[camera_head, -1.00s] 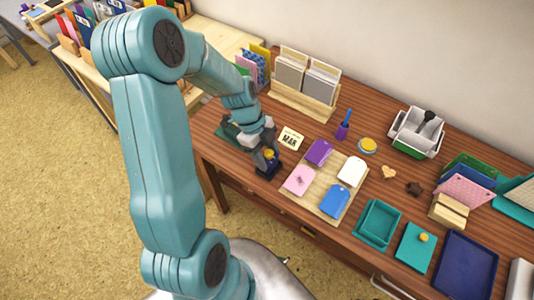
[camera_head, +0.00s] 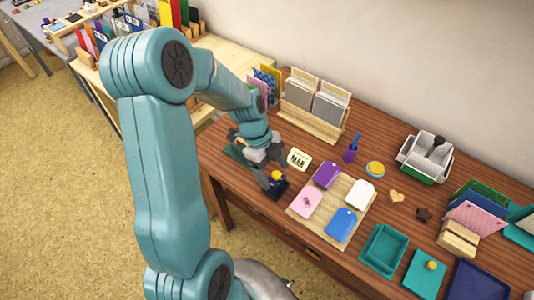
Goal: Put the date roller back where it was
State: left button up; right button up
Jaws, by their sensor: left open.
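What looks like the date roller (camera_head: 279,188), a small dark blue piece with a yellow knob on top, stands upright on the wooden desk, left of the board of tags. My left gripper (camera_head: 273,180) is open and low at its left side, with its fingers close by the yellow knob; I cannot tell whether they touch it. The gripper partly hides the roller. A small cream card reading "MAR" (camera_head: 299,159) stands just behind it. A dark green flat piece (camera_head: 237,152) is partly hidden behind my left gripper. My right gripper is not in view.
The wooden board (camera_head: 347,183) carries purple, pink, white and blue tags. A card rack (camera_head: 311,123) stands behind. A purple holder (camera_head: 350,153), yellow-topped tin (camera_head: 375,168), grey bin (camera_head: 425,155) and teal tray (camera_head: 383,250) are further right. Bare desk lies in front of the roller.

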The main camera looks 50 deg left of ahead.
pick_arm(q)
jog(key=v, duration=1)
jog(key=shift+s+r, duration=0.1)
